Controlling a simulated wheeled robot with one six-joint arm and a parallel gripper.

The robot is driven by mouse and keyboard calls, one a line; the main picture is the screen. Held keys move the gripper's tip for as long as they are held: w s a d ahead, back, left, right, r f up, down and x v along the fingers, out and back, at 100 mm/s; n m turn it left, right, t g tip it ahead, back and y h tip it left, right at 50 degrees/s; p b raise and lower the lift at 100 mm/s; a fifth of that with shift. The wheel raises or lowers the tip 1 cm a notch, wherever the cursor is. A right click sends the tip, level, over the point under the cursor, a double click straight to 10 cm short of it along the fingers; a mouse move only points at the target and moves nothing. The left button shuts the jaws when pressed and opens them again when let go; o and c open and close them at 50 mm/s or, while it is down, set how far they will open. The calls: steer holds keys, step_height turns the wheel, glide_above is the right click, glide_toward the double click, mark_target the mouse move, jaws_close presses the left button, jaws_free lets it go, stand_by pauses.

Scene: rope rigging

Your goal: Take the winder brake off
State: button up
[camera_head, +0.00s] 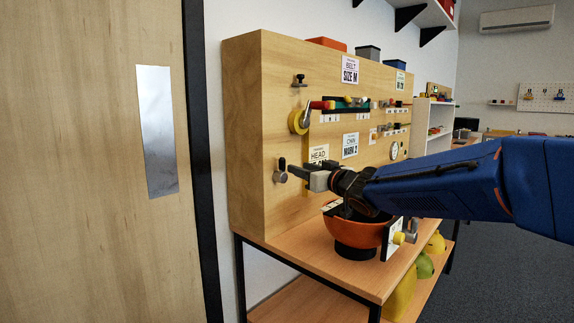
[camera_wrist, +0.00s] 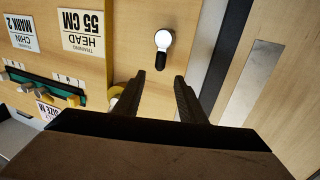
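A small lever with a silver round hub and a black handle, seemingly the winder brake (camera_head: 281,176), sits on the wooden board's near left part. Its handle points up in the head view. In the wrist view, which is upside down, the brake (camera_wrist: 163,42) lies ahead of the fingers, its handle toward them. The yellow winder wheel (camera_head: 297,122) with a crank is above it on the board; it is partly hidden by a finger in the wrist view (camera_wrist: 115,94). My gripper (camera_head: 296,173) is open and empty (camera_wrist: 156,86), just short of the lever and apart from it.
The wooden board (camera_head: 245,130) carries labels, pegs and a black knob (camera_head: 299,80). An orange bowl (camera_head: 350,232) stands on the table (camera_head: 330,266) below my arm. A door (camera_head: 90,240) is at the left. Yellow and green objects lie on the lower shelf.

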mark_target(284, 162)
steer(key=x, duration=0.9)
steer(key=shift+c, duration=0.3)
jaws_close()
